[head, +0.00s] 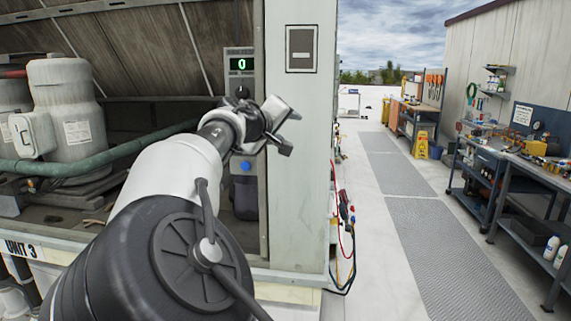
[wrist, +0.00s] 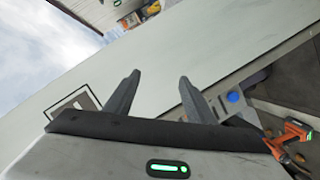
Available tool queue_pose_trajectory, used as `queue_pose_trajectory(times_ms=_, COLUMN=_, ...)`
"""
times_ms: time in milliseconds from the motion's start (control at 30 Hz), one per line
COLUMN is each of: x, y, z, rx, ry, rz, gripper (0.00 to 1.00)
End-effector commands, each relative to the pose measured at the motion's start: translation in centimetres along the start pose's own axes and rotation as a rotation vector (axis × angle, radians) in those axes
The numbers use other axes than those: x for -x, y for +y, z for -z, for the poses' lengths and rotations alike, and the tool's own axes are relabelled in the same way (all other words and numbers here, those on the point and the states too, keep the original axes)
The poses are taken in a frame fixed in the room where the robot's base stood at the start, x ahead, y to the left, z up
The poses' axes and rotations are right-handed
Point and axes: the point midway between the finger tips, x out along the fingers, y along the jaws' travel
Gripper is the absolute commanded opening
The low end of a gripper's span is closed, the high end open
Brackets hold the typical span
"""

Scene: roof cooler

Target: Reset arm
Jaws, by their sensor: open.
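My gripper (head: 284,130) is raised in front of the open cooler unit, at the end of my outstretched arm. Its jaws are open and empty. In the wrist view the two dark fingers (wrist: 158,98) stand apart with nothing between them. Behind the gripper is a narrow control panel (head: 240,62) with a green lit display reading 0. A blue button (head: 246,167) sits below, and it also shows in the wrist view (wrist: 233,97). My gripper appears apart from the panel and the post.
A pale post (head: 299,200) stands just right of the gripper. Inside the unit are a grey compressor (head: 70,115) and a green pipe (head: 90,160). An orange tool (wrist: 290,135) shows at the wrist view's right. The walkway (head: 430,240) is clear, with a workbench (head: 535,170) beyond.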

Motion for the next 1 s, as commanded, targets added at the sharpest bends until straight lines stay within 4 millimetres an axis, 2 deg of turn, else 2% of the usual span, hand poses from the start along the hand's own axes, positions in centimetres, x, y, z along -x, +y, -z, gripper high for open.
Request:
queue_pose_trajectory(times_ms=33, x=-1.7, y=1.6, z=-3.6, rx=-0.056, ry=-0.074, rz=0.034, gripper=0.50)
queue_pose_trajectory(times_ms=100, x=-3.3, y=2.6, z=-8.7, rx=-0.131, ry=-0.173, rz=0.088, gripper=0.50)
queue_pose_trajectory(times_ms=167, x=-4.0, y=3.3, z=-13.2, rx=-0.205, ry=-0.261, rz=0.144, gripper=0.50)
queue_pose_trajectory(times_ms=200, x=-4.1, y=3.6, z=-16.2, rx=-0.257, ry=-0.320, rz=0.186, gripper=0.50)
queue_pose_trajectory(times_ms=267, x=-3.5, y=3.9, z=-20.8, rx=-0.345, ry=-0.409, rz=0.257, gripper=0.50)
queue_pose_trajectory(times_ms=300, x=-2.5, y=3.9, z=-23.4, rx=-0.404, ry=-0.464, rz=0.309, gripper=0.50)
queue_pose_trajectory(times_ms=367, x=-0.4, y=3.9, z=-26.4, rx=-0.483, ry=-0.527, rz=0.383, gripper=0.50)
queue_pose_trajectory(times_ms=400, x=1.3, y=3.9, z=-27.9, rx=-0.531, ry=-0.560, rz=0.432, gripper=0.50)
queue_pose_trajectory(times_ms=467, x=4.2, y=4.0, z=-29.5, rx=-0.593, ry=-0.597, rz=0.500, gripper=0.50)
queue_pose_trajectory(times_ms=533, x=8.0, y=4.3, z=-30.7, rx=-0.650, ry=-0.622, rz=0.572, gripper=0.50)
queue_pose_trajectory(times_ms=800, x=23.7, y=5.2, z=-32.9, rx=-0.714, ry=-0.629, rz=0.707, gripper=0.50)
queue_pose_trajectory(times_ms=900, x=27.8, y=4.8, z=-34.1, rx=-0.692, ry=-0.632, rz=0.696, gripper=0.50)
queue_pose_trajectory(times_ms=1000, x=30.4, y=4.3, z=-35.2, rx=-0.670, ry=-0.642, rz=0.676, gripper=0.50)
